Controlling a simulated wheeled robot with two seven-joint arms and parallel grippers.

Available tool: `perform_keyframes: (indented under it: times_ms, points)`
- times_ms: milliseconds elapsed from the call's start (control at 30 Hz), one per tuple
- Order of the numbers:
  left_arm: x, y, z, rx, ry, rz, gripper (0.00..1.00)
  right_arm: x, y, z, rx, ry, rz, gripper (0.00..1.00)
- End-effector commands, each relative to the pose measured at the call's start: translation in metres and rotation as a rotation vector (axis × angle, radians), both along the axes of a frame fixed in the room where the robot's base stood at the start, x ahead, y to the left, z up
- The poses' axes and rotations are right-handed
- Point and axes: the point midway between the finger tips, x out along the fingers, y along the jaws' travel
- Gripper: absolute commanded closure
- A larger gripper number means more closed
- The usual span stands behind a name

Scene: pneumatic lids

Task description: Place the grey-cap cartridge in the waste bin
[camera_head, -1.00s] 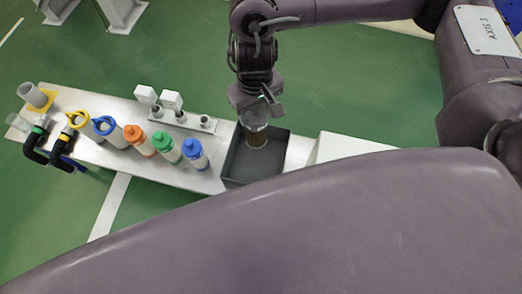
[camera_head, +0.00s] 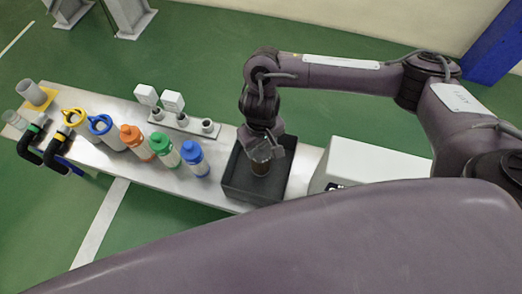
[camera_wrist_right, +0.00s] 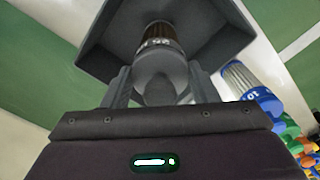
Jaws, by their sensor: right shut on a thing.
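The grey-cap cartridge (camera_head: 261,167), with a brown body, is held upside down or nearly so in my right gripper (camera_head: 265,150). In the right wrist view, its grey cap end (camera_wrist_right: 158,66) is between the two fingers and its brown end points away toward the bin. The waste bin (camera_head: 244,194) is a dark grey open box on the bench. The cartridge is over or inside its opening; I cannot tell how deep. The bin's walls (camera_wrist_right: 218,38) surround it in the right wrist view. My left gripper is not in view.
Blue (camera_head: 194,158), green (camera_head: 164,149) and orange-capped (camera_head: 136,141) cartridges stand left of the bin on the metal bench (camera_head: 215,193). A row of grey fittings (camera_head: 182,119) is behind them. A white box (camera_head: 375,165) stands right of the bin.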

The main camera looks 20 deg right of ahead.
Motion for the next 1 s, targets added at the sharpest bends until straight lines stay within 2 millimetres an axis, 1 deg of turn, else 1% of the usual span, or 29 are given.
perform_keyframes:
  times_ms: [33,100,167,400,533,567,600,700,733,1000]
  points:
    - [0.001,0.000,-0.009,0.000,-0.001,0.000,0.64,-0.001,0.001,-0.013,0.001,0.003,-0.001,0.96]
    - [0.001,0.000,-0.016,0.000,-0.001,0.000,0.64,-0.001,0.001,-0.024,0.003,0.003,-0.001,0.96]
    - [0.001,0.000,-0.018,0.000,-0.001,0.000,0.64,-0.001,0.001,-0.029,0.002,0.002,0.000,0.96]
    - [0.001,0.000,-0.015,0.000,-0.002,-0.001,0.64,0.000,0.001,-0.027,0.001,-0.001,0.000,0.96]
    - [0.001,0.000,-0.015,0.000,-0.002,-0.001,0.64,0.000,0.001,-0.030,0.001,0.001,0.000,0.96]
    - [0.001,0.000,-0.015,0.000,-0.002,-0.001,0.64,-0.001,0.000,-0.031,0.001,0.001,0.000,0.45]
    - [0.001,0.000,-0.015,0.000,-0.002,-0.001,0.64,0.000,0.000,-0.031,0.001,0.001,0.000,0.40]
    - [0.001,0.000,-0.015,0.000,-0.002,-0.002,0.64,-0.001,0.000,-0.031,0.000,0.001,0.000,0.27]
    - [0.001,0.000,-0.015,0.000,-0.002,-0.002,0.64,-0.001,0.000,-0.031,0.000,0.001,0.000,0.24]
    - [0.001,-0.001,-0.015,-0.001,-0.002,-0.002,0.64,0.000,0.000,-0.030,0.000,0.000,0.000,0.24]
